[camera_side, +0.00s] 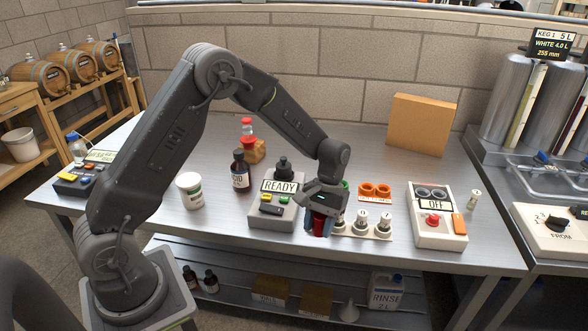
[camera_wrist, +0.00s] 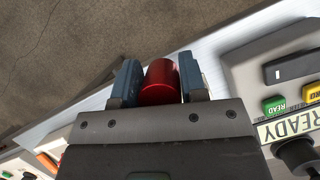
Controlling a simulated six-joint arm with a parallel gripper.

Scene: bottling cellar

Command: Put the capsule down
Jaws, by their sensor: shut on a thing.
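The red capsule (camera_side: 319,224) is a short, smooth cylinder. It also shows in the wrist view (camera_wrist: 160,80), between two dark blue-grey fingers. My gripper (camera_side: 318,229) is shut on the capsule, near the front edge of the steel table (camera_side: 385,252). In the side view it is just right of the grey device marked READY (camera_side: 276,218). My gripper also shows in the wrist view (camera_wrist: 161,78). I cannot tell whether the capsule's lower end touches the table.
A white rack with several small bottles (camera_side: 362,222) stands close at right, with an orange two-hole holder (camera_side: 375,192) behind it. Further right is a white box marked OFF (camera_side: 438,222). A brown bottle (camera_side: 240,176) and white tub (camera_side: 190,191) stand left. The table's front edge is near.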

